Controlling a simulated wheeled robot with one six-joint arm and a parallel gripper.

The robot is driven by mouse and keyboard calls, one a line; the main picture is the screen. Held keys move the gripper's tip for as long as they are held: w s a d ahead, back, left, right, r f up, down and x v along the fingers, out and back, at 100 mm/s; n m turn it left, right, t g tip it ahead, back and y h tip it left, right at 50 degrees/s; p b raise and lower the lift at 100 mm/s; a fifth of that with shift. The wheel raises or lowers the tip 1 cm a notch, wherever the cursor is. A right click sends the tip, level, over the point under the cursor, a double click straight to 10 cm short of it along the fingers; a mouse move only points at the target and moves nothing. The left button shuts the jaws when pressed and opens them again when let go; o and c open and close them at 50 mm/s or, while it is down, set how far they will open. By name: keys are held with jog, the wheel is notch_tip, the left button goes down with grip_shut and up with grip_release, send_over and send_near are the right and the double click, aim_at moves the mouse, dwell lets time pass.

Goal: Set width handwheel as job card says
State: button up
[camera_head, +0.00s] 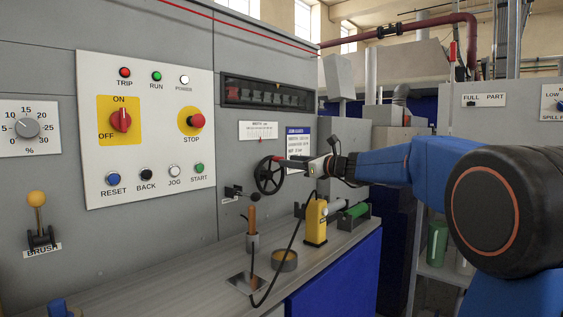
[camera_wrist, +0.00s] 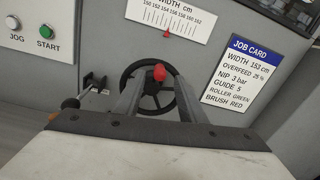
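The black width handwheel (camera_head: 264,181) is on the grey machine panel, and in the wrist view (camera_wrist: 170,103) it shows behind my fingers. Its red knob (camera_wrist: 160,73) lies between my fingertips with a gap on each side. My gripper (camera_head: 290,163) is open at the knob; its fingers also show in the wrist view (camera_wrist: 161,82). The width scale (camera_wrist: 172,17) above has a red pointer (camera_wrist: 166,33) around 154 to 156; the exact reading is unclear. The job card (camera_wrist: 240,78) on the right reads width 153 cm.
A small black lever (camera_wrist: 86,90) sits left of the wheel. Below, the bench (camera_head: 205,275) holds a yellow device (camera_head: 315,222) with a black cable, a ring-shaped tin (camera_head: 284,261) and a green roller (camera_head: 355,211). A button panel (camera_head: 150,165) is at left.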

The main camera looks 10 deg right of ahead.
jog(key=shift+x, duration=2.55)
jog(key=shift+c, duration=0.2)
jog(key=shift+a, duration=0.1)
grip_shut()
